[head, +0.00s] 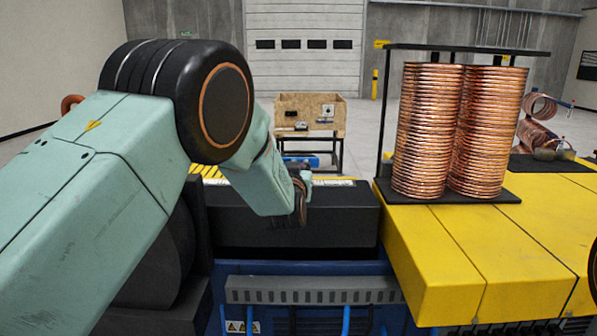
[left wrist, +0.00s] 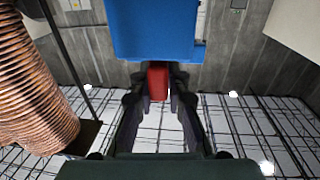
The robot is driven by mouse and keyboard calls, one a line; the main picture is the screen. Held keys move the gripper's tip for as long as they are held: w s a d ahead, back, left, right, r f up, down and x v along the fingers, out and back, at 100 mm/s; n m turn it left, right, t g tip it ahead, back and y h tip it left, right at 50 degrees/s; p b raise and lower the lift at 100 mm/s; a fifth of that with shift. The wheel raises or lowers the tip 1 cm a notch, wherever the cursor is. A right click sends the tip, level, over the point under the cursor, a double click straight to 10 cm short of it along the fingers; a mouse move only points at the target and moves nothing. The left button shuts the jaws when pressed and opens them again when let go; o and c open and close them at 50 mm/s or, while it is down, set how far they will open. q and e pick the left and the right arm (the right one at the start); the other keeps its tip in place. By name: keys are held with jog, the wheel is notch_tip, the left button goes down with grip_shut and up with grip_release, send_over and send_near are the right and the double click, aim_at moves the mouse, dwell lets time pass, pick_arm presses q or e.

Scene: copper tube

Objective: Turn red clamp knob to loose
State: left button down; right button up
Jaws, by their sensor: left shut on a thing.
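The red clamp knob (left wrist: 158,83) shows in the left wrist view as a small red block just below a blue body (left wrist: 155,28). My left gripper (left wrist: 158,78) has its two dark fingers on either side of the knob and is shut on it. In the head view my left arm reaches in from the left to the black housing of the machine. There the wrist hides the fingers and the knob. I cannot tell how far the knob is turned. My right gripper is in neither view.
A black housing (head: 340,218) on a blue base (head: 315,270) stands in front of me. Yellow blocks (head: 450,255) lie to the right, with tall copper coils (head: 427,130) on a black stand. A wooden crate (head: 335,105) on a stand is farther back.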

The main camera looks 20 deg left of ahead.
pick_arm(q)
jog(key=shift+w+r+n+y, duration=0.1)
jog(key=shift+r+n+y, duration=0.5)
jog(key=shift+y, duration=0.5)
jog(key=c, duration=1.8)
grip_release()
jog(key=shift+f, duration=0.1)
jog(key=o, duration=0.5)
jog(key=shift+a+f+g, duration=0.1)
jog(key=shift+f+g, duration=0.2)
jog(key=shift+f, duration=0.1)
jog(key=v, duration=0.7)
jog(key=shift+s, duration=0.25)
jog(key=shift+w, duration=0.1)
